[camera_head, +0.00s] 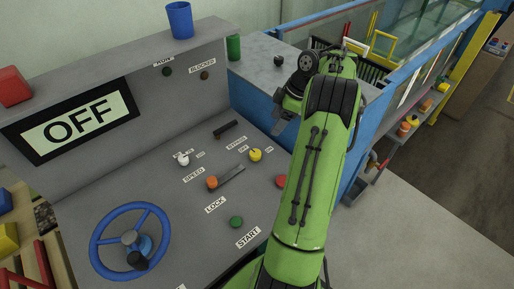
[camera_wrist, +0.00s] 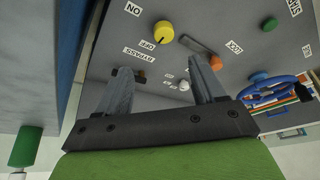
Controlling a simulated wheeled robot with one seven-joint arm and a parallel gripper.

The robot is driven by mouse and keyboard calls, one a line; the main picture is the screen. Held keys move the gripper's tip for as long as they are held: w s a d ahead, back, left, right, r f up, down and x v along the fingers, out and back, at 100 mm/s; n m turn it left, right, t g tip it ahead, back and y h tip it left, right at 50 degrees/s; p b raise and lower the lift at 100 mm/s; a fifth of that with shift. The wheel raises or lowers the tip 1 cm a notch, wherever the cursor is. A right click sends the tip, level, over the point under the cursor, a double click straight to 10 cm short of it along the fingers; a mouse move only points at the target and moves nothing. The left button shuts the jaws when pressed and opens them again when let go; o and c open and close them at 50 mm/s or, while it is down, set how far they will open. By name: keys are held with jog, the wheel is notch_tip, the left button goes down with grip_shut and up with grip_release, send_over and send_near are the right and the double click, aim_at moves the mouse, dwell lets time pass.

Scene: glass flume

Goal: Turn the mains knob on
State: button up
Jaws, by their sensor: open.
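A yellow knob (camera_head: 255,154) sits on the sloping grey console with small ON and OFF labels beside it; no mains label is readable. In the wrist view, the yellow knob (camera_wrist: 163,30) has a dark pointer line slanting toward the OFF label. A large display (camera_head: 78,124) reads OFF. My gripper (camera_wrist: 162,68) is open and empty, its two fingers apart above the console, with the knob beyond the fingertips. In the head view, my gripper (camera_head: 282,118) is at the console's right side, partly hidden by my arm, apart from the knob.
An orange-ended lever (camera_head: 212,183), a white speed knob (camera_head: 182,158), a black bypass bar (camera_head: 225,130), a green start button (camera_head: 236,222) and a red button (camera_head: 281,181) are nearby. A blue handwheel (camera_head: 130,241) stands left. A blue-framed flume (camera_head: 400,55) is behind my arm.

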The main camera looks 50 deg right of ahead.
jog(key=b, duration=0.3)
send_near(256, 153)
jog(key=b+x, duration=0.2)
jog(key=x, duration=0.6)
jog(key=shift+w+f+b, duration=0.25)
jog(key=shift+f+b, duration=0.05)
jog(key=shift+f, duration=0.05)
jog(key=shift+c, duration=0.2)
jog(key=c, duration=1)
